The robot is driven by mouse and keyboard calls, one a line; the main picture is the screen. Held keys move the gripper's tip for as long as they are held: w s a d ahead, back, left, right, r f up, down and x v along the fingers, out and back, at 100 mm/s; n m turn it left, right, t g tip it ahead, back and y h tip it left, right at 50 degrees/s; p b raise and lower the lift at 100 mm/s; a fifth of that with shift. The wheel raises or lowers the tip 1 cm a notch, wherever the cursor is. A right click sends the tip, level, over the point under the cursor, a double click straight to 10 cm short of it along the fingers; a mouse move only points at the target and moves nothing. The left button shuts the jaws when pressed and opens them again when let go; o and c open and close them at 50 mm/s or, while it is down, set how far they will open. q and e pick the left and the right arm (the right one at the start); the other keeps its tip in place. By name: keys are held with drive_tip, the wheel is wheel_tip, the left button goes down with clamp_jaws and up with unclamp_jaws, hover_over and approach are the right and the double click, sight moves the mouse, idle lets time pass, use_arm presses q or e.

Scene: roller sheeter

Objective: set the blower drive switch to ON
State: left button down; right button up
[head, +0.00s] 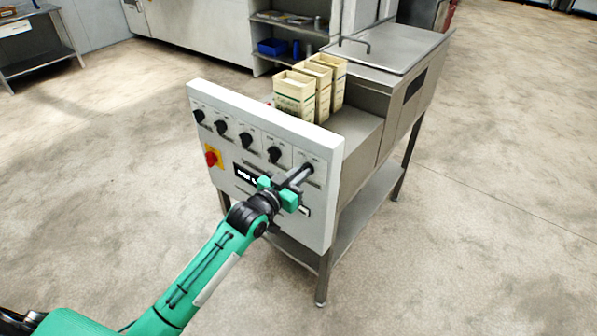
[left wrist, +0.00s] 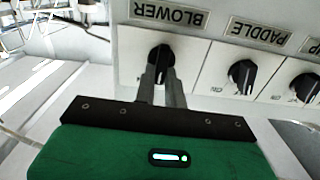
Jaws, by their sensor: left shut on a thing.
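The blower drive switch is a black rotary knob (left wrist: 160,54) beside the upside-down label BLOWER (left wrist: 168,14) in the left wrist view. My left gripper (left wrist: 161,80) is shut on this knob, one finger on each side. In the head view my left gripper (head: 301,174) reaches the rightmost switch on the white control panel (head: 235,187) and mostly hides it. The knob's pointer and its position marks are too covered to read. My right gripper is not in view.
The PADDLE knob (left wrist: 242,74) sits close beside the blower knob, with more black knobs along the row. A red rotary switch on a yellow plate (head: 211,156) is lower left on the panel. Cream cartons (head: 294,96) stand on the machine behind. Open floor lies to the right.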

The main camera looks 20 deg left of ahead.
use_arm(q)
drive_tip(key=m+p, duration=0.1)
drive_tip(key=m, duration=0.3)
drive_tip(key=shift+d, duration=0.15)
drive_tip(key=shift+m, duration=0.3)
idle(0.3)
drive_tip(key=c, duration=1.5)
unclamp_jaws()
drive_tip(key=shift+o, duration=0.2)
drive_tip(key=shift+s, duration=0.1)
drive_tip(key=b+v, duration=0.3)
drive_tip(key=v, duration=1)
drive_tip(key=shift+s, duration=0.35)
